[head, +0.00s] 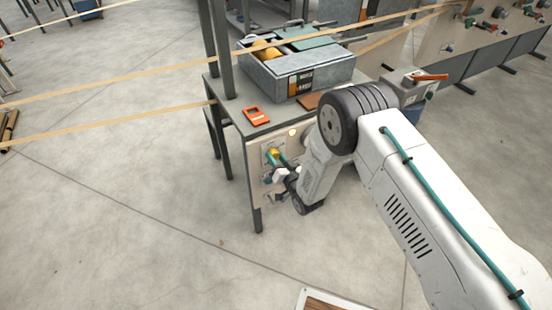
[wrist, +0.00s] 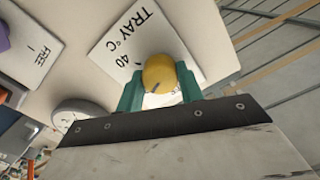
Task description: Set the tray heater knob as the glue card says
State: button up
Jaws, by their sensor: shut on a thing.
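The tray heater knob (wrist: 159,74) is a round yellow knob on a white plate marked "TRAY °C" (wrist: 124,42), with "40" readable beside it.
A grey metal tray box (head: 290,75) stands on the table above the panel. Beside the knob are a plate marked "FREE" (wrist: 38,52) and a round pale dial (wrist: 80,114). Tan strips (head: 120,82) stretch across the scene.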

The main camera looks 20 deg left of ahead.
jog(key=o, duration=1)
jog(key=v, duration=0.8)
